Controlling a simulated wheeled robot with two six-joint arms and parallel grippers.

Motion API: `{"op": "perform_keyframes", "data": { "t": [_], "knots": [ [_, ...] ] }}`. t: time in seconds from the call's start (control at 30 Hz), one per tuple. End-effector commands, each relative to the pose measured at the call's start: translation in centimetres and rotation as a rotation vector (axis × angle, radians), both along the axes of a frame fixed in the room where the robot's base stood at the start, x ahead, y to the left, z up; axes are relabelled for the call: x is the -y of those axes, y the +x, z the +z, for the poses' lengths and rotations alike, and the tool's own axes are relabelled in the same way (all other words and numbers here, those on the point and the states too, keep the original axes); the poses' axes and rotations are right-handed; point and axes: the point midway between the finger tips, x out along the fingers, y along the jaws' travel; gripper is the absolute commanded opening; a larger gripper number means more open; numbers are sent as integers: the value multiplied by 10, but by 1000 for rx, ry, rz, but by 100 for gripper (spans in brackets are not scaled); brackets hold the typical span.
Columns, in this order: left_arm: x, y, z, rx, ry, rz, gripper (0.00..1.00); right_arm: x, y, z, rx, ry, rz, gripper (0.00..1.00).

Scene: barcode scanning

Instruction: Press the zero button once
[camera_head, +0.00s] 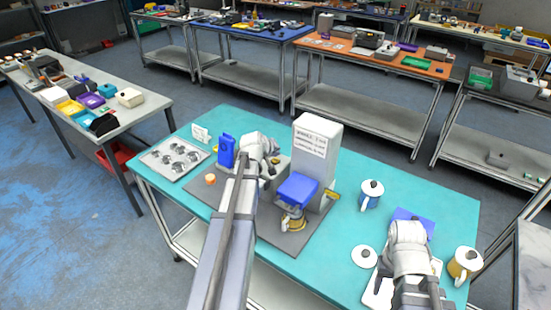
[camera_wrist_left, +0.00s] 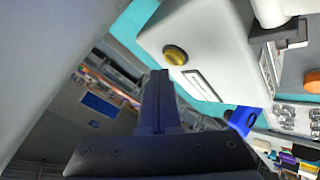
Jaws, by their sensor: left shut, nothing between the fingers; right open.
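A yellow round button (camera_wrist_left: 175,55) sits on a white housing (camera_wrist_left: 215,45) in the left wrist view, beside a small pale label plate; I cannot read any zero mark on it. My left gripper (camera_wrist_left: 158,80) is shut and empty, its tips below and left of the button in that view and apart from it in the picture. In the head view my left wrist (camera_head: 257,147) covers part of the low grey-white device (camera_head: 275,177) and hides the button. My right wrist (camera_head: 409,247) is over the table's right part; its gripper is open, mostly hidden.
A tall white labelled machine (camera_head: 317,140) with a blue part (camera_head: 298,188) stands on the grey mat (camera_head: 285,240). A blue stand (camera_head: 226,151), an orange piece (camera_head: 210,180) and a metal tray (camera_head: 160,151) lie left. Mugs (camera_head: 371,193) (camera_head: 466,264) stand right.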

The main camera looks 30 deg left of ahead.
Motion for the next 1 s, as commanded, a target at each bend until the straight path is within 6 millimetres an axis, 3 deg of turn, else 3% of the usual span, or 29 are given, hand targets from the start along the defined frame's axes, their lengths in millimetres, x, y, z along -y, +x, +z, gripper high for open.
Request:
{"op": "perform_keyframes", "data": {
  "t": [0.33,0.8,1.0],
  "knots": [
    [0,0,3,0,0,0,0,0,0,3,0,0,0,50],
    [0,0,46,0,0,0,0,0,0,46,0,0,0,50],
    [0,0,50,0,0,0,0,0,0,50,0,0,0,50]
  ]
}}
